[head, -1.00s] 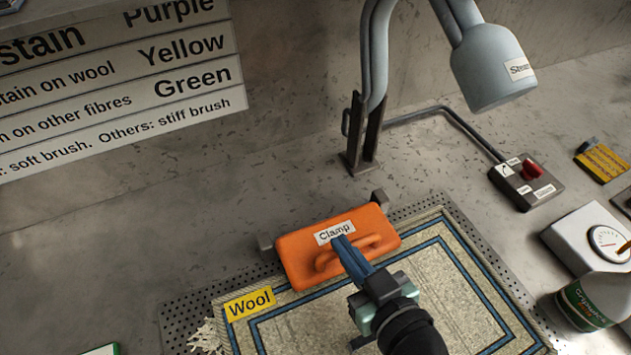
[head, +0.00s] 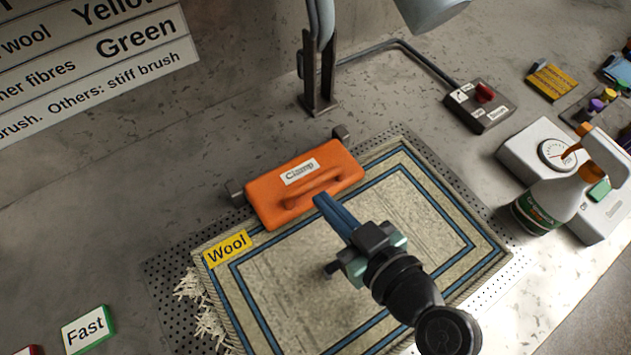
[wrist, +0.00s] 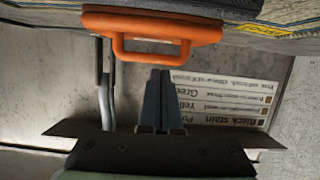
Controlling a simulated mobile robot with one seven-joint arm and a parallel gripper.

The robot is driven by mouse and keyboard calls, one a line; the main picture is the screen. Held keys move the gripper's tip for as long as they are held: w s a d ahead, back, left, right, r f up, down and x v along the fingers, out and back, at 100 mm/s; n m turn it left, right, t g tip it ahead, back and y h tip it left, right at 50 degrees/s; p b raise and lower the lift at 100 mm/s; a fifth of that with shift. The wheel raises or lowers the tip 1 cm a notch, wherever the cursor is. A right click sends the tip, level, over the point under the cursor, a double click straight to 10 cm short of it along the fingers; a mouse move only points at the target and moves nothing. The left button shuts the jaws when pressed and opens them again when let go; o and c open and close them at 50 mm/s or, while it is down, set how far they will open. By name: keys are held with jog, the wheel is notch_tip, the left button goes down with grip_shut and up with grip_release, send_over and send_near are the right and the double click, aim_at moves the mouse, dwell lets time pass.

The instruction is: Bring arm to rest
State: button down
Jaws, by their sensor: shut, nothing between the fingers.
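My gripper (head: 322,203) is shut and empty, its blue fingers together in the head view. It hovers over the rug (head: 345,255), just in front of the handle of the orange clamp (head: 268,196). The wrist view shows the fingertips (wrist: 165,72) close to the clamp's handle (wrist: 152,60), with a small gap and nothing between the fingers. The clamp lies across the back edge of the rug. My arm reaches in from the lower right and covers part of the rug.
A steam pipe stand (head: 320,80) rises behind the clamp, beside a control box with a red knob (head: 485,92). A spray bottle (head: 555,195) stands by a white scale (head: 535,140) at right. A "Fast" card (head: 87,330) lies at lower left.

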jog(key=shift+s+d+f+b, duration=0.2)
jog(key=shift+s+d+f, duration=0.25)
jog(key=shift+s, duration=0.2)
jog(key=shift+s+d+f+b, duration=0.15)
jog(key=shift+s+d+f, duration=0.2)
jog(key=shift+s+d, duration=0.25)
jog(key=shift+a, duration=0.1)
jog(key=w+r+m+t+h+p, duration=0.1)
jog(key=w+r+t+h+p, duration=0.15)
jog(key=w+r, duration=0.7)
jog(key=w+r+m+t+h+p, duration=0.2)
jog(key=w+r+t, duration=0.15)
jog(key=r, duration=1.35)
jog(key=s+r+m+t+h+p, duration=0.1)
jog(key=s+r+t, duration=0.2)
jog(key=r, duration=0.7)
jog(key=s+a+r+m+t+h+p, duration=0.1)
jog(key=s+r+m+t, duration=0.1)
jog(key=r, duration=0.8)
jog(key=s+a+r+m+t+h+p, duration=0.1)
jog(key=s+r+t, duration=0.3)
jog(key=r, duration=0.7)
jog(key=shift+s+a+t+h, duration=0.2)
jog(key=shift+s+t+h, duration=0.2)
jog(key=shift+h, duration=0.05)
jog(key=shift+f, duration=0.1)
